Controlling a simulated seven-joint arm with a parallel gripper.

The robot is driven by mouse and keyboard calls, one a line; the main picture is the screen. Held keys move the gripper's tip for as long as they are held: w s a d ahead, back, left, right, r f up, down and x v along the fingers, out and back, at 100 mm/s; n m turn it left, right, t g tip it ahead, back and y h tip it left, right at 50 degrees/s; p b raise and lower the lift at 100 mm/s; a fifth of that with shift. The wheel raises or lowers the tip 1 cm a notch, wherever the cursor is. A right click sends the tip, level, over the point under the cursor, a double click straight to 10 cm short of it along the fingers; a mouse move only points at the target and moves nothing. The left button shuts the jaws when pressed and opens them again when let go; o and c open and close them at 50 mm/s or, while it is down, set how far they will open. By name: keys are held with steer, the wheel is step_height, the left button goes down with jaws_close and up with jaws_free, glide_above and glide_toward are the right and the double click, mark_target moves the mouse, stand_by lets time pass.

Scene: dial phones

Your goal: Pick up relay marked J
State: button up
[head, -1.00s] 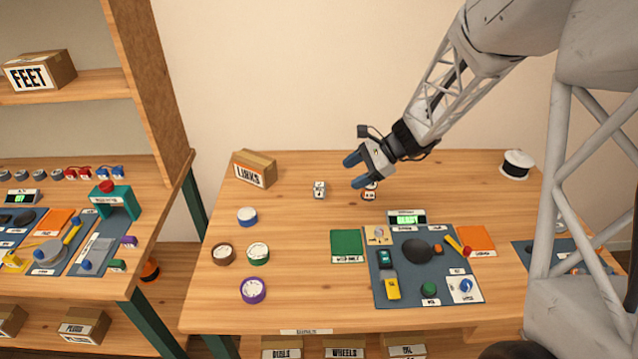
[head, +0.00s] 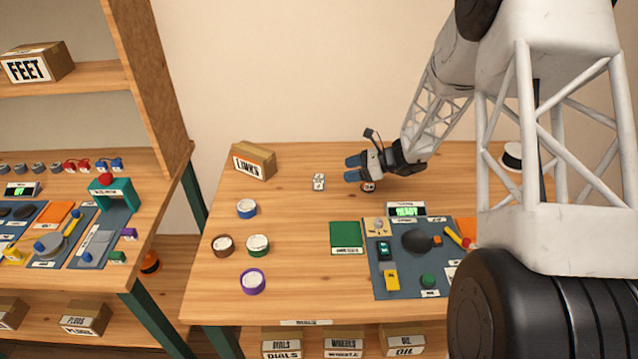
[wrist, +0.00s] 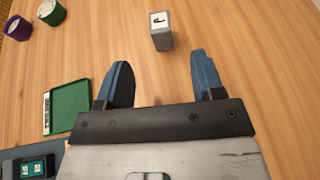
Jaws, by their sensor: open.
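A small grey block with a white top and a dark mark (wrist: 161,31) stands ahead of my gripper in the wrist view, apart from the fingers. The mark looks like a turned J, but it is too small to be sure. This block (head: 319,182) stands near the back of the table in the head view, left of my gripper (head: 352,168). My gripper is open and empty, its two blue fingers (wrist: 160,82) pointing at the block. A second small block (head: 368,187) is partly hidden under my gripper; its mark is not readable.
A LINKS box (head: 253,161) stands at the back left. Several round dials, including a purple one (head: 252,281), lie at the left. A green tray (head: 346,237) and a blue-grey work mat (head: 395,276) lie in front of my gripper. The wood around the marked block is clear.

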mark_target(322, 176)
steer(key=shift+x, duration=2.95)
steer(key=shift+a+f, duration=0.1)
steer(key=shift+x, duration=2.9)
steer(key=shift+c, duration=0.4)
steer(key=c, duration=1)
